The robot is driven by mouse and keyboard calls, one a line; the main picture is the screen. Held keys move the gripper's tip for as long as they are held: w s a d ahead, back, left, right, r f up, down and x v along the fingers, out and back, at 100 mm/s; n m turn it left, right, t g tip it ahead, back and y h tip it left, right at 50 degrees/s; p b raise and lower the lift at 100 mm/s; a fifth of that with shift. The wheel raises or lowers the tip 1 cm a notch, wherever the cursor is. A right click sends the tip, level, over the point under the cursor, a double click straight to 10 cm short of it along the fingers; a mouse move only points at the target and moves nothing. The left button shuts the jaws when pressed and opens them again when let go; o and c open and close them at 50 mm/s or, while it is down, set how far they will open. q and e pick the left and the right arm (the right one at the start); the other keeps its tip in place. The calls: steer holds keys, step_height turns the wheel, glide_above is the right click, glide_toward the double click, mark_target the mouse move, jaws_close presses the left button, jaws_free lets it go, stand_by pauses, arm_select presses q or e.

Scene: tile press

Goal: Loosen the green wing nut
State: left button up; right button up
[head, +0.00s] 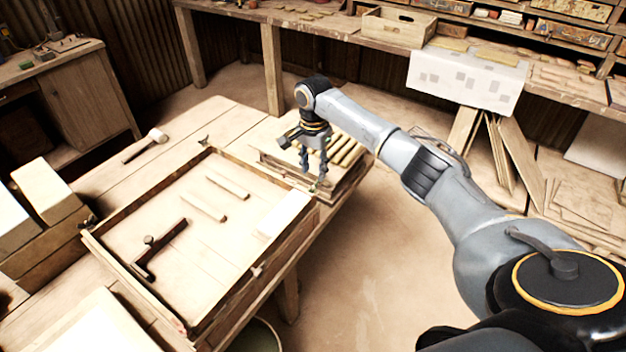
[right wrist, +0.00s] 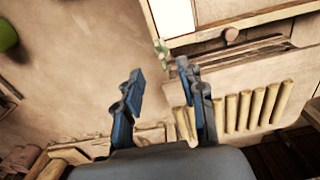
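A small pale green wing nut (right wrist: 161,48) shows in the right wrist view at the corner of the wooden frame. In the head view it is a tiny greenish spot (head: 317,187) at the right corner of the frame, partly hidden by my fingers. My right gripper (head: 313,181) points down over that corner. In the right wrist view its two blue-grey fingers (right wrist: 159,72) are apart with nothing between them, and the nut lies just beyond the fingertips. I cannot tell the exact height gap. The wooden frame (head: 222,290) lies on the table. My left gripper is not in view.
Wooden dowels (right wrist: 243,110) lie in a row on boards beside the frame corner. Two loose sticks (head: 228,186) and a dark T-shaped tool (head: 160,250) lie inside the frame. A mallet (head: 146,146) lies behind it.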

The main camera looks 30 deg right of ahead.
mark_target(313, 188)
step_height(313, 188, down, 6)
steer(key=shift+w, duration=0.1)
jaws_close()
